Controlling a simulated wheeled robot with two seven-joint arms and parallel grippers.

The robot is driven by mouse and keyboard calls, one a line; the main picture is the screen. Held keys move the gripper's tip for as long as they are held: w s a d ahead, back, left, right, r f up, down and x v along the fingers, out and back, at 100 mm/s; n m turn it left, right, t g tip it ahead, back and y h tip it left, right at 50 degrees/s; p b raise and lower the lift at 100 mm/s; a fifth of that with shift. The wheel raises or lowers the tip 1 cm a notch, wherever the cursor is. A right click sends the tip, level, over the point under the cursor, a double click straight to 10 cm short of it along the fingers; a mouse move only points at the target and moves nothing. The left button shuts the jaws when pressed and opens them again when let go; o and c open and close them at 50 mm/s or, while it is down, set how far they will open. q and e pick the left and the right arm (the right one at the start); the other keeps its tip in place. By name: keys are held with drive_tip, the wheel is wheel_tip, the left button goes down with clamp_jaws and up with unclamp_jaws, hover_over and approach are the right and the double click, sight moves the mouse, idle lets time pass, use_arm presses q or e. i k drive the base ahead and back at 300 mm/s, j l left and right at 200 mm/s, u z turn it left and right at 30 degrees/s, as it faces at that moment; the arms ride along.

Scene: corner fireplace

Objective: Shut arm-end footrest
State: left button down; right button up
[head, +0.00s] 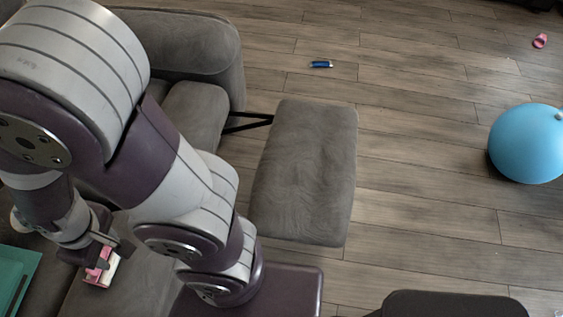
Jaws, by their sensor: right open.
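The footrest (305,172) is a grey padded panel standing out from the grey sofa (203,112), with a gap between them. Black metal bars (249,121) join it to the sofa near the sofa's rounded arm (210,48). My right arm bends across the left of the head view. Its gripper (100,262) is open, at the lower left over the sofa seat, well apart from the footrest. Pink and white parts show at its fingertips; I cannot tell whether they belong to the gripper. My left gripper is not in view.
A blue ball (527,143) lies on the wooden floor at the right. A small blue item (321,64) and a pink item (540,40) lie farther back. A green flat thing (17,277) is at the lower left. The floor right of the footrest is clear.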

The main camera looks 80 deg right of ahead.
sight(304, 188)
drive_tip(key=k+l+z, duration=0.15)
drive_tip(key=k+z, duration=0.25)
drive_tip(key=k+l+z, duration=0.6)
drive_tip(key=z, duration=0.15)
drive_tip(key=k+z, duration=0.1)
drive_tip(key=z, duration=1.35)
drive_tip(key=i+l+z, duration=0.25)
drive_tip(key=z, duration=0.2)
